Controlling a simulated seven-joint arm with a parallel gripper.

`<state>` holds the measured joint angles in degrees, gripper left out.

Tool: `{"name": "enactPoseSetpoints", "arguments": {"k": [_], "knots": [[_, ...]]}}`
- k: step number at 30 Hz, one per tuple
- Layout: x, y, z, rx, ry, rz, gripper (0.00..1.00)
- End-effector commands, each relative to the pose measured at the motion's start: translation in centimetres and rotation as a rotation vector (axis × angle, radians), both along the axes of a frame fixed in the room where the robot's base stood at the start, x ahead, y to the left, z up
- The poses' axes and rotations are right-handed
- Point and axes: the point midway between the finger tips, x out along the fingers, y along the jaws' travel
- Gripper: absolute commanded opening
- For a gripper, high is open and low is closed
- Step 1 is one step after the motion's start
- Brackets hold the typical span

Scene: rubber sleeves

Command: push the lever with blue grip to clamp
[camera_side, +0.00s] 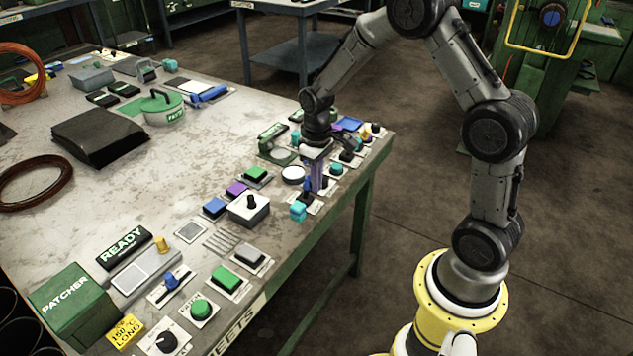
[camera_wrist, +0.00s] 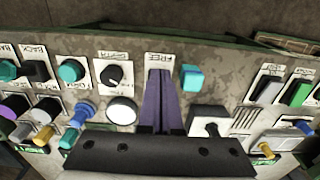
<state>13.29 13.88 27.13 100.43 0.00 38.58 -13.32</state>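My gripper (camera_side: 318,182) has purple fingers pointing down at the near right edge of the bench. In the wrist view its fingers (camera_wrist: 160,92) lie together, looking shut, over a white plate marked FREE (camera_wrist: 162,58). A dark blue part (camera_side: 306,187) shows close beside the fingers. I cannot tell which of these is the lever's blue grip, or whether the fingers touch it. The fingers hide part of the plate.
A white box with a black knob (camera_side: 249,208) stands left of the gripper. A round white disc (camera_side: 293,174) and several buttons crowd around it. A blue-handled part (camera_side: 208,95) lies farther back. A blue-knobbed switch (camera_side: 172,281) is near the front. The bench middle is fairly clear.

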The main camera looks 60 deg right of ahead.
Motion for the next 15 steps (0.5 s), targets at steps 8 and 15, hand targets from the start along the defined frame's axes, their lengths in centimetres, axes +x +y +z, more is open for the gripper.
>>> {"name": "enactPoseSetpoints", "arguments": {"k": [8, 15], "knots": [[0.7, 0.0, 0.0, 0.0, -0.002, 0.0, 0.0], [1.5, 0.0, 0.0, 0.0, -0.001, 0.0, 0.0]]}}
